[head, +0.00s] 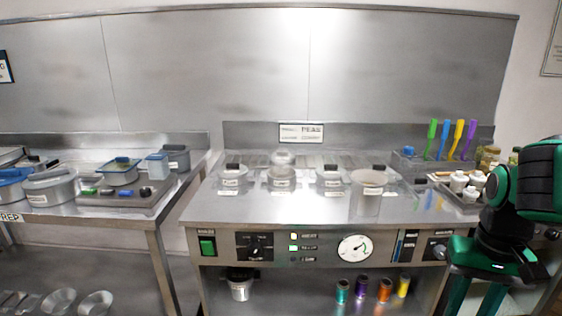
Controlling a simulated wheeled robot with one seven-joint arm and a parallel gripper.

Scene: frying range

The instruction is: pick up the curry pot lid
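Several lidded pots stand in a row on the middle counter, each with a small label too blurred to read. From the left they are a low pot with a dark-knobbed lid (232,170), a pot with a pale domed top (283,158), and another low pot with a dark-knobbed lid (330,171). A wider, taller vessel (367,198) stands at the right end. I cannot tell which lid is the curry pot's. My green and black arm shows at the right edge, apart from the pots. I do not make out my gripper's fingertips.
The steel counter (285,208) is clear along its front. A utensil rack (425,168) and a tray of small jars (470,198) stand at its right end. The left table (120,212) holds containers. Coloured canisters (361,289) stand on the lower shelf.

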